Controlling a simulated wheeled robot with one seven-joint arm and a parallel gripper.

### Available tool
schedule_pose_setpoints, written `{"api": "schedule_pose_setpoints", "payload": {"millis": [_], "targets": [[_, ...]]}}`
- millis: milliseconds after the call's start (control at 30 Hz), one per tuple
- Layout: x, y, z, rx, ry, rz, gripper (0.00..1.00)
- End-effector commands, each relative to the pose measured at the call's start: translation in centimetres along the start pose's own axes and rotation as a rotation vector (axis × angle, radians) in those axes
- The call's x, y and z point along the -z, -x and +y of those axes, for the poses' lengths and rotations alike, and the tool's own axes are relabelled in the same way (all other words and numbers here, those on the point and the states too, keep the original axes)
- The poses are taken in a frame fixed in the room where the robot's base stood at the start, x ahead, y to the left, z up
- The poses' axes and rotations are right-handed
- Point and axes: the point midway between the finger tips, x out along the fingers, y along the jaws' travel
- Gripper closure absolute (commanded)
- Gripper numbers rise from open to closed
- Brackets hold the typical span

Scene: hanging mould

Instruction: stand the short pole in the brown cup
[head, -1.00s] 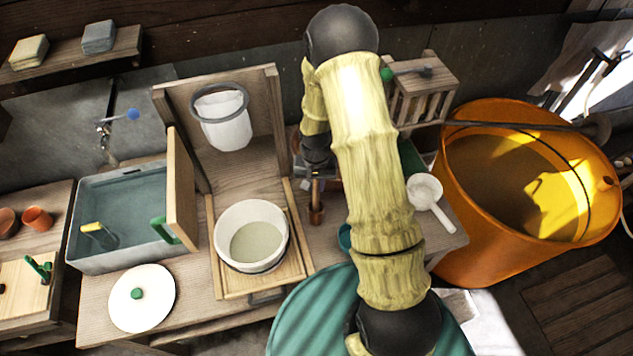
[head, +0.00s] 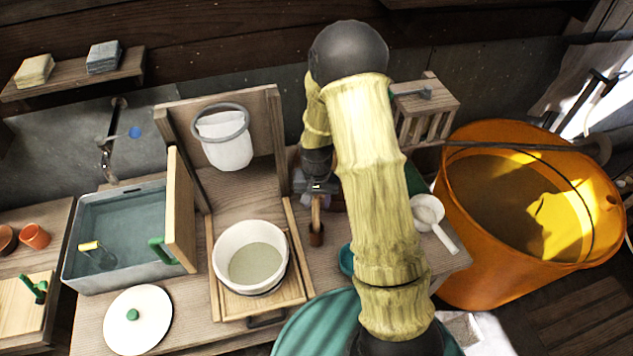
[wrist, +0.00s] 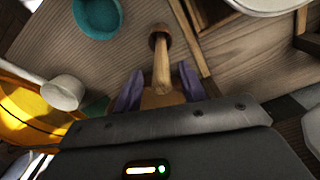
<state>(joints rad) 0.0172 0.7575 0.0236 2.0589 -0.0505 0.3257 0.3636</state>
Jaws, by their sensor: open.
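The short pole (head: 316,211), a pale wooden stick, stands in the small brown cup (head: 316,237) on the wooden bench. In the wrist view, the pole (wrist: 162,72) has its far end inside the rim of the brown cup (wrist: 159,36). It looks roughly upright, perhaps slightly tilted. My gripper (head: 317,190) is just above the cup, around the upper part of the pole. In the wrist view, the purple fingers of my gripper (wrist: 160,88) are open, one on each side of the pole, with gaps between. The pole's near end is partly hidden by my gripper.
A white bucket (head: 250,238) on a wooden tray stands left of the cup. A teal bowl (wrist: 97,16) is close by on the bench. A white scoop (head: 428,212) and a large orange tub (head: 470,240) are to the right. A wooden rack (head: 428,105) stands behind.

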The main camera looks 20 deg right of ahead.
Motion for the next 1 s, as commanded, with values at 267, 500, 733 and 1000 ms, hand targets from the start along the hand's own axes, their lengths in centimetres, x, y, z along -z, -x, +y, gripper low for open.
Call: {"api": "schedule_pose_setpoints", "payload": {"millis": [267,500,733,1000], "targets": [[0.1,3.9,0.0,0.002,0.0,0.006,0.59],[0.1,7.5,0.0,0.002,0.001,0.005,0.59],[0.0,9.4,0.0,0.001,0.0,0.001,0.59],[0.0,9.5,0.0,0.0,0.0,0.0,0.59]]}}
